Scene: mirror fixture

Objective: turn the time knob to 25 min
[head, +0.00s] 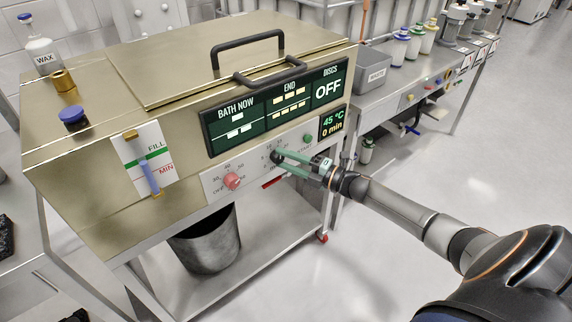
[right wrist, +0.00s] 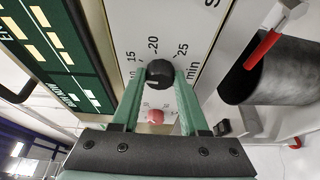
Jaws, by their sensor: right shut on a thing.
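The time knob (head: 276,157) is a small black knob on the pale control panel (head: 208,185) at the front of the metal bath. My right gripper (head: 283,157) reaches it from the right with its green fingers. In the right wrist view the black knob (right wrist: 160,73) sits between the two fingertips (right wrist: 160,76), which are shut on it. Scale numbers 15, 20 and 25 show around it there; I cannot tell where its pointer stands. The small display (head: 333,123) reads 45 °C and 0 min. My left gripper is not in view.
A red knob (head: 232,181) with its own scale is left of the time knob. A green START button (head: 308,138) is to the right. A level gauge (head: 148,160) marked FILL and MIN is at the left. A grey bin (head: 206,243) stands below.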

